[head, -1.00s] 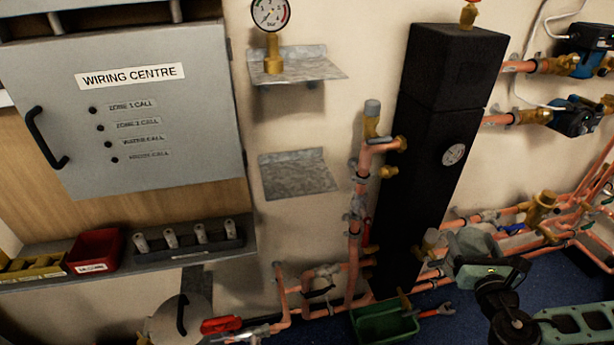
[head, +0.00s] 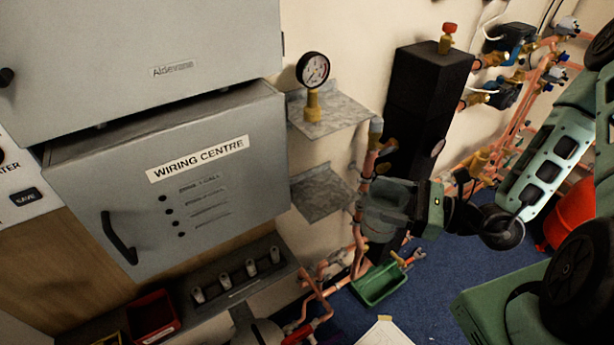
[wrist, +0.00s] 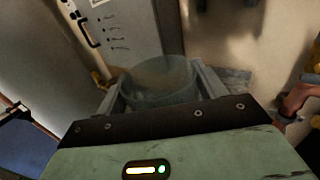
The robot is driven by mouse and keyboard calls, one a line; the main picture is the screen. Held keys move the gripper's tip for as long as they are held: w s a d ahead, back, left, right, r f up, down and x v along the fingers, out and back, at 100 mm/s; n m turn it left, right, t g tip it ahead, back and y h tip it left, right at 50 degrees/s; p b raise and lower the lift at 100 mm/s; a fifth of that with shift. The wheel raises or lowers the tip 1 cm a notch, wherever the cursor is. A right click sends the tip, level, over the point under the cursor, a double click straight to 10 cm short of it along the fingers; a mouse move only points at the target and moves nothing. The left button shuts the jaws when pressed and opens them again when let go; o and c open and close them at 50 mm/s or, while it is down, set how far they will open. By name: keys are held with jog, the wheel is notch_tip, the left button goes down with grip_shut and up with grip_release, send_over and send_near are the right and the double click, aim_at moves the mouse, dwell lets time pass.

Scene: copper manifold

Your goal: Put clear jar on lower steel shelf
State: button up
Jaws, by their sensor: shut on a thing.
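The clear jar (wrist: 160,84) is greenish and see-through, and sits between the two fingers in the wrist view. My gripper (wrist: 158,92) is shut on it. In the head view my gripper (head: 372,203) is in front of the copper pipes, just right of the lower steel shelf (head: 318,194); the jar is hard to make out there. The lower shelf is a bare grey plate on the wall, its right end close to my gripper. A grey surface beyond the right finger in the wrist view may be this shelf.
The upper steel shelf (head: 335,113) holds a pressure gauge (head: 313,72) directly above the lower one. The wiring centre box (head: 190,190) juts out at left. A tall black column (head: 425,110) and copper pipes stand behind my arm. A green bin (head: 380,285) is on the floor.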

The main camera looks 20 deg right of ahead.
aim_at(379, 185)
jog(key=shift+a+r+g, duration=0.2)
jog(key=shift+g, duration=0.1)
jog(key=w+b, duration=0.1)
jog(key=w+a+b, duration=0.1)
jog(key=w+b, duration=0.3)
jog(key=shift+w+a+f, duration=0.25)
jog(key=shift+a, duration=0.15)
jog(key=w+a+b, duration=0.4)
jog(key=w+b, duration=0.2)
jog(key=w, duration=0.6)
notch_tip(379, 185, down, 6)
jog(key=w+p, duration=0.1)
jog(key=shift+w+a+f, duration=0.15)
jog(key=shift+f, duration=0.05)
